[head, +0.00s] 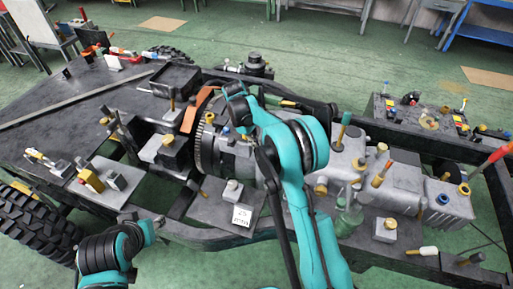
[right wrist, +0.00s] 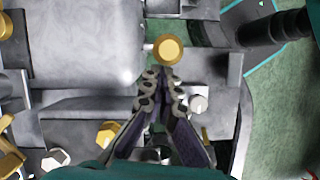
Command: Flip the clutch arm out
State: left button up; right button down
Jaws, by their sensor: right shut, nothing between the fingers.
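In the right wrist view a gold round knob (right wrist: 168,49) sits on a short grey part beside a large grey housing (right wrist: 85,45). It may be the end of the clutch arm; I cannot tell for sure. My right gripper (right wrist: 163,72) is shut and empty, its fingertips together just below the knob in the picture. I cannot tell whether they touch it. In the head view my right arm reaches over the grey gearbox (head: 345,165) in the chassis and hides part of it; its fingers are not clear there.
The dark chassis frame (head: 225,236) spans the view. A toothed flywheel (head: 203,145) stands left of the gearbox. Several gold and coloured knobs and handles rise around it. A tyre (head: 38,222) lies at the left. Green floor (head: 195,262) shows in front.

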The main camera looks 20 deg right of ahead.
jog(key=s+d+t+y+b, duration=0.1)
jog(key=s+d+t+y, duration=0.2)
jog(key=s+d+y, duration=0.2)
jog(key=s+d+f, duration=0.1)
jog(key=s+d, duration=0.2)
jog(key=d, duration=0.4)
jog(key=shift+s+t, duration=0.2)
jog(key=shift+t, duration=0.1)
jog(key=shift+s+d, duration=0.1)
jog(key=shift+d, duration=0.1)
notch_tip(320, 180, up, 12)
jog(key=w+a+p, duration=0.1)
jog(key=w+p, duration=0.1)
jog(key=p, duration=0.1)
jog(key=shift+w+a+y, duration=0.15)
jog(key=shift+w+y, duration=0.1)
jog(key=shift+y, duration=0.05)
